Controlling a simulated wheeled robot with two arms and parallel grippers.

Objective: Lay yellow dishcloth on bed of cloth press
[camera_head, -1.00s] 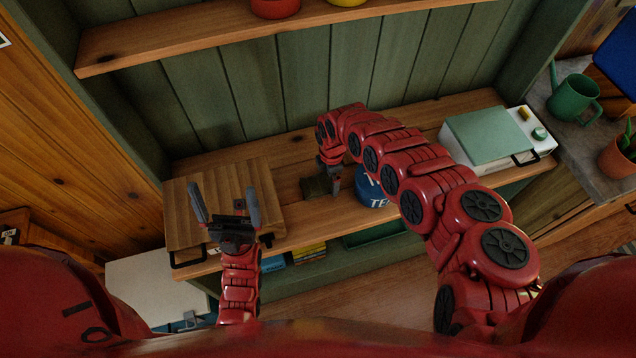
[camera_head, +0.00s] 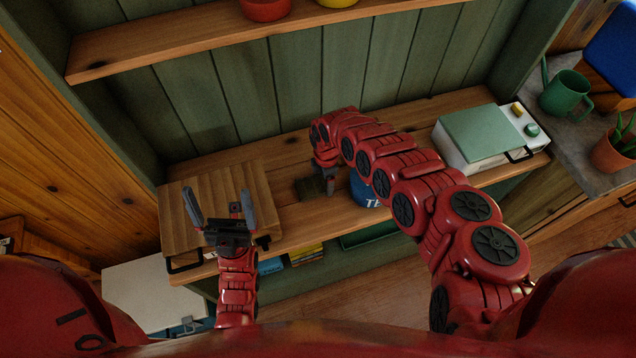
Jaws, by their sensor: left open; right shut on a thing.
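A small dark olive, flat piece (camera_head: 309,188) lies on the wooden counter in the head view; it may be the yellow dishcloth in shade, but its colour is not clear. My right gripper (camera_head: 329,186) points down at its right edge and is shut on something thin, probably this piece. My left gripper (camera_head: 221,208) is open and empty, in front of a wooden-topped box (camera_head: 225,185) with a black handle. A white box with a green lid (camera_head: 475,135), knobs and a black handle stands at the right. I cannot tell for sure which box is the cloth press; both look closed.
A blue tin (camera_head: 366,192) stands partly hidden behind my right arm. A shelf (camera_head: 180,40) with red and yellow pots runs above the counter (camera_head: 290,218). A green watering can (camera_head: 565,95) and potted plant (camera_head: 613,150) stand at the far right.

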